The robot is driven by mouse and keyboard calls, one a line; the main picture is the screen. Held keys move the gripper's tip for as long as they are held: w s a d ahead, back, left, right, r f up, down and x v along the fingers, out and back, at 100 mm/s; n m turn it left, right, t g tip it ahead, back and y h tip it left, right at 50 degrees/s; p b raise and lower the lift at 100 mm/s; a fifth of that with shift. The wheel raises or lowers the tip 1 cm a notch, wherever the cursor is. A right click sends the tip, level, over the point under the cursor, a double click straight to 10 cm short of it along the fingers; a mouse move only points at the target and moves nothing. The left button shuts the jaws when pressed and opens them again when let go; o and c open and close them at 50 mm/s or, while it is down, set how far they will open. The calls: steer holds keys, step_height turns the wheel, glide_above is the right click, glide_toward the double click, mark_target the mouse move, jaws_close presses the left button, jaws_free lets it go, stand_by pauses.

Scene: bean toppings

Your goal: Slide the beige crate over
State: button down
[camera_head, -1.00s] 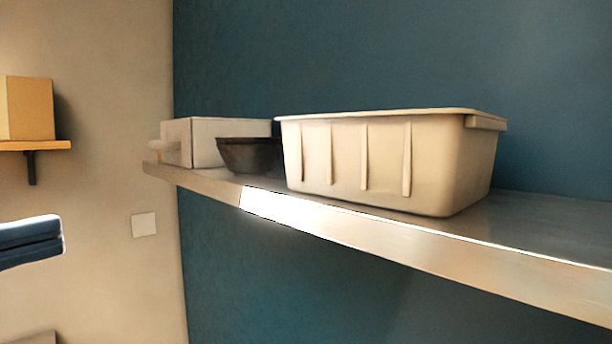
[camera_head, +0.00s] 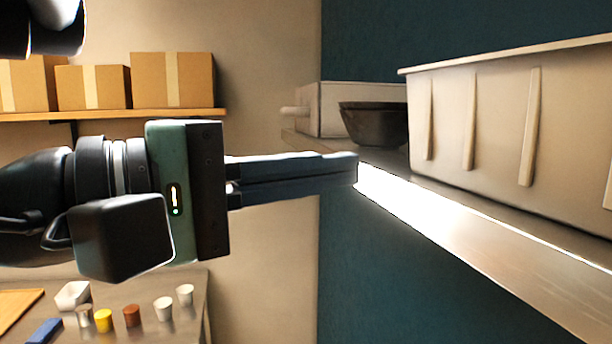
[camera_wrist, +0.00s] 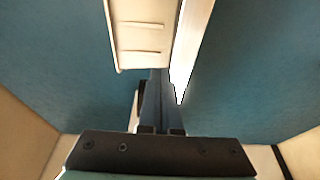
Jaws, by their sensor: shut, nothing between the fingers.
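The beige crate (camera_head: 500,130) stands on a wall shelf (camera_head: 480,240) at the right of the head view, its right end cut off by the frame. It has upright ribs on its front side. It also shows at the top of the wrist view (camera_wrist: 142,38). My gripper (camera_head: 356,168) is shut and empty, its fingers pointing right. In the head view the fingertips overlap the shelf's front edge, left of the crate. I cannot tell whether they touch the shelf. In the wrist view the fingers (camera_wrist: 160,85) reach toward the crate's near end.
A dark bowl (camera_head: 375,124) and a pale box (camera_head: 325,108) stand on the shelf left of the crate. Cardboard boxes (camera_head: 172,80) sit on another shelf (camera_head: 110,115) at the left. Several small cups (camera_head: 164,308) stand on a table below.

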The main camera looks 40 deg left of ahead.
mark_target(468, 170)
steer(key=x, duration=0.2)
steer(key=d+x, duration=0.1)
steer(key=x, duration=0.4)
steer(key=shift+s+d+f+b, duration=0.2)
steer(key=shift+s+b, duration=0.05)
steer(key=shift+b, duration=0.05)
steer(key=shift+w+d+r, duration=0.1)
steer(key=shift+d+r, duration=0.05)
steer(key=shift+d, duration=0.55)
steer(key=shift+w+d, duration=0.2)
steer(key=shift+w, duration=0.05)
steer(key=shift+w+d, duration=0.2)
steer(key=shift+d, duration=0.45)
steer(key=shift+w+d, duration=0.35)
steer(key=shift+d, duration=0.25)
steer(key=shift+s+a, duration=0.1)
